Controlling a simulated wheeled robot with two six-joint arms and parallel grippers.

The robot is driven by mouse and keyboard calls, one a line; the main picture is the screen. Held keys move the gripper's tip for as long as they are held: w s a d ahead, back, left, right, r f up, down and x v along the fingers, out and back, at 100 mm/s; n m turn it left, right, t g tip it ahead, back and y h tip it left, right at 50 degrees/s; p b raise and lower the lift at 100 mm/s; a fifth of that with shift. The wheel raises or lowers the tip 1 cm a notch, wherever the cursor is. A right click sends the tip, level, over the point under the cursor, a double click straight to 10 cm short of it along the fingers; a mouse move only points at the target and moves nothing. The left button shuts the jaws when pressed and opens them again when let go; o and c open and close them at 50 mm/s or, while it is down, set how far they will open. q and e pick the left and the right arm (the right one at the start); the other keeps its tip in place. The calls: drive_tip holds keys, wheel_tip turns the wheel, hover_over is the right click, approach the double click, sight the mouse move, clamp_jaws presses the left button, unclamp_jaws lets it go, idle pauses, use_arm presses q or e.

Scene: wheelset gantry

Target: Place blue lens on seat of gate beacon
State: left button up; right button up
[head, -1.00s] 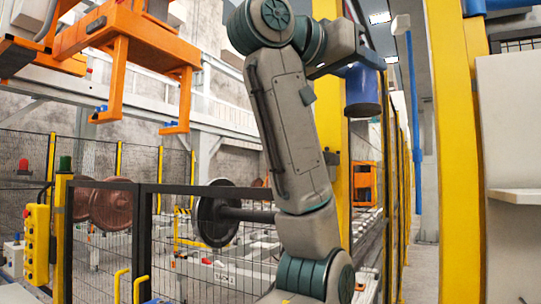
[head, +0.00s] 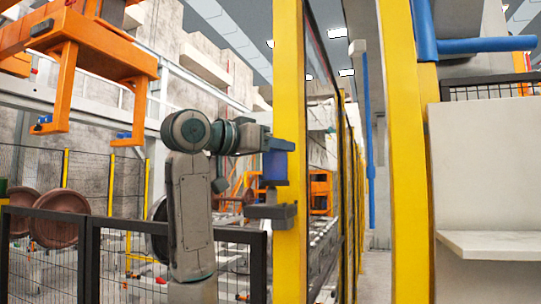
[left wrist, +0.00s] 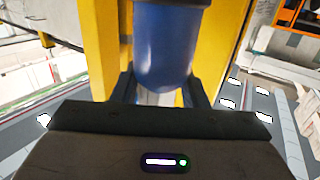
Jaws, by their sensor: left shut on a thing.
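The blue lens (head: 275,168) is a dark blue cylinder, upright in the head view. My left gripper (head: 270,147) is shut on it and holds it in front of the yellow post. Below the lens, a grey bracket with a short upright stub (head: 271,212) stands out at the post; it looks like the beacon seat. A small gap appears between lens and stub, but I cannot tell their depth alignment. In the left wrist view the lens (left wrist: 170,45) sits between the fingers (left wrist: 162,92), and a pale surface shows below it. My right gripper is out of view.
A yellow post (head: 289,90) stands directly behind the lens. Black mesh fence (head: 120,222) runs low at left, with reddish wheels (head: 60,220) beyond it. An orange gantry frame (head: 95,45) hangs upper left. A pale shelf (head: 490,243) is at right.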

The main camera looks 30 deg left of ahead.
sight(271, 167)
use_arm(q)
drive_tip(key=shift+w+a, duration=0.15)
drive_tip(key=shift+a, duration=0.05)
drive_tip(key=shift+w+a, duration=0.2)
drive_tip(key=shift+a, duration=0.05)
drive_tip(key=f+p, duration=0.1)
drive_tip(key=f, duration=0.1)
drive_tip(key=shift+w+a+f+p, duration=0.15)
drive_tip(key=shift+a+f+p, duration=0.15)
drive_tip(key=shift+f+p, duration=0.05)
drive_tip(key=shift+f, duration=0.5)
drive_tip(key=shift+d, duration=0.15)
drive_tip(key=shift+f, duration=0.1)
drive_tip(key=o, duration=1)
